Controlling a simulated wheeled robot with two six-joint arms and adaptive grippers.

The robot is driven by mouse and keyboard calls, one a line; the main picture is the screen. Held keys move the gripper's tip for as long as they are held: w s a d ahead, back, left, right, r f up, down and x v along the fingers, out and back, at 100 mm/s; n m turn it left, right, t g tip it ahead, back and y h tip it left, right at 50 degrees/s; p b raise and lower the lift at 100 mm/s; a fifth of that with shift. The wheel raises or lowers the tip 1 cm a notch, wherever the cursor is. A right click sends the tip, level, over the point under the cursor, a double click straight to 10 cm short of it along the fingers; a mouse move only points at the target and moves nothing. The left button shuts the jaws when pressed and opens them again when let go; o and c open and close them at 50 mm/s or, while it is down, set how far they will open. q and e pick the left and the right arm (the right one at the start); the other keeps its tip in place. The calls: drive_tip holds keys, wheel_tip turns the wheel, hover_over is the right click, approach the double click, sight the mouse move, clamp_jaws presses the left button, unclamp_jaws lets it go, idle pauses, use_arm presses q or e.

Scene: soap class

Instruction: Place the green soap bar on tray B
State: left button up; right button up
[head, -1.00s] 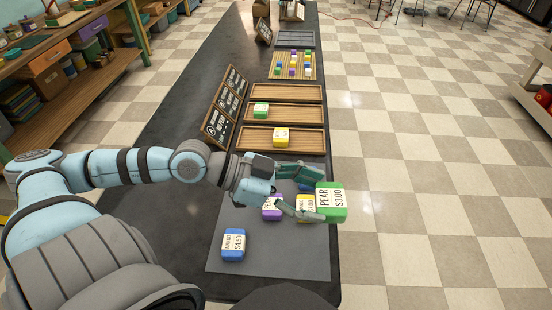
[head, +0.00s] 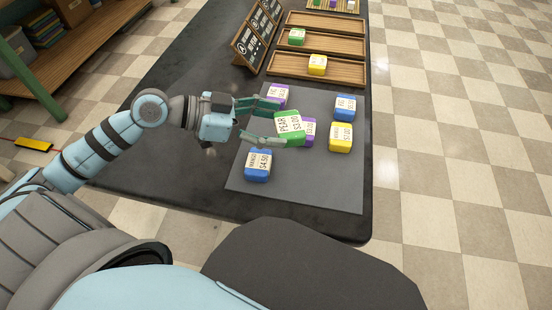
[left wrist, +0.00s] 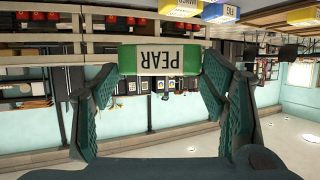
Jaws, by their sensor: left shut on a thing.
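Three wooden trays stand in a row beyond the mat. The front tray (head: 290,66) holds a yellow bar (head: 317,65), the middle tray (head: 335,46) a green bar (head: 296,37), and the back tray (head: 325,20) looks empty. I cannot read which is tray B. My right gripper is out of view.
Blue (head: 258,165), purple (head: 277,95), blue (head: 345,107) and yellow (head: 340,137) bars stand on the grey mat (head: 300,185). Chalkboard signs (head: 258,33) stand left of the trays. The black table's (head: 150,150) right edge runs close beside the mat.

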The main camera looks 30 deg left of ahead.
sight(271, 157)
use_arm(q)
wheel_tip(271, 157, down, 11)
drive_tip(key=b, duration=0.4)
drive_tip(key=shift+b, duration=0.3)
drive_tip(key=shift+r, duration=0.15)
drive_tip(key=o, duration=1.1)
drive_tip(key=shift+o, duration=0.6)
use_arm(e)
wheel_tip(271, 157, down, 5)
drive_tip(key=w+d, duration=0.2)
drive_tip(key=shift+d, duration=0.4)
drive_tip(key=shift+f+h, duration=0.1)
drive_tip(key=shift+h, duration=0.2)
